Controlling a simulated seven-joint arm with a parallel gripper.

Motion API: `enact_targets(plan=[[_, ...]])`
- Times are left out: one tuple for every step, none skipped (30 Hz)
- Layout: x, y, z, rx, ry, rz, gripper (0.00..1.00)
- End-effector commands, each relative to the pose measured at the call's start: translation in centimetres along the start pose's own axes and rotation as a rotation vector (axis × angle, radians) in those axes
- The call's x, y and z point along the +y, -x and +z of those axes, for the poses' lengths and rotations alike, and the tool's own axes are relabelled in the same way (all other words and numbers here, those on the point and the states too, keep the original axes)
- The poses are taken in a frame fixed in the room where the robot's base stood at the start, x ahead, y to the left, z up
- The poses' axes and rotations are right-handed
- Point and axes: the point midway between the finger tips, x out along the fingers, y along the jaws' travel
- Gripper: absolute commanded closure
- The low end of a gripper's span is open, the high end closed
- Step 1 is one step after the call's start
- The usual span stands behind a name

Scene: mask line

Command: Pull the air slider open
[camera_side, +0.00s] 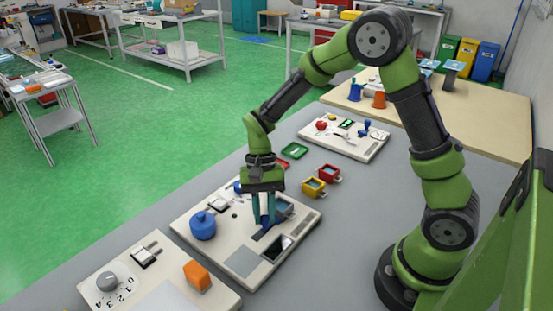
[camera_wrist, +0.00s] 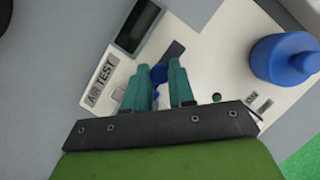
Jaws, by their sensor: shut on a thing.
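The air slider (camera_wrist: 158,74) is a small blue knob in a dark slot on a cream panel (camera_side: 242,262). In the wrist view it shows between my two teal fingertips, near the printed "AIR TEST" label (camera_wrist: 102,78). My gripper (camera_side: 264,221) points down at the panel and is shut on the slider. In the wrist view my gripper (camera_wrist: 161,76) covers part of the slot (camera_wrist: 174,50). In the side view the fingers hide much of the slider, so its exact place along the slot is hard to tell.
A large blue knob (camera_side: 203,226) stands on the same panel, left of my gripper. A dark display window (camera_side: 277,248) lies in front. A nearer panel has a numbered dial (camera_side: 107,282) and an orange block (camera_side: 197,275). Red (camera_side: 329,173) and yellow (camera_side: 313,187) containers stand behind right.

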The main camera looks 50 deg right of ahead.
Motion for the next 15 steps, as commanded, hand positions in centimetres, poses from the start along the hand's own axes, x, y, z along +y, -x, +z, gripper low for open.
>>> enact_targets(plan=[[-0.3, -0.1, 0.2, 0.001, 0.002, -0.001, 1.00], [-0.6, -0.1, 0.5, 0.001, 0.004, -0.001, 1.00], [-1.0, -0.3, 0.8, 0.001, 0.005, -0.001, 1.00], [-1.3, -0.4, 1.1, 0.000, 0.005, -0.001, 1.00], [-1.6, -0.6, 1.4, 0.000, 0.006, -0.001, 1.00], [-2.0, -0.7, 1.8, 0.000, 0.004, -0.001, 1.00], [-2.2, -0.8, 2.0, 0.000, 0.004, -0.001, 1.00], [-2.3, -0.8, 2.1, 0.000, 0.003, -0.001, 1.00], [-2.4, -0.9, 2.2, 0.000, 0.002, -0.002, 1.00], [-2.4, -0.9, 2.2, -0.001, 0.001, -0.002, 1.00], [-2.4, -0.9, 2.2, -0.001, 0.002, -0.003, 1.00], [-2.4, -0.9, 2.2, -0.001, 0.002, -0.003, 1.00], [-2.5, -0.9, 2.2, -0.002, 0.003, -0.003, 1.00], [-2.5, -0.9, 2.2, -0.002, 0.003, -0.004, 1.00], [-2.5, -0.9, 2.3, -0.003, 0.004, -0.004, 1.00]])
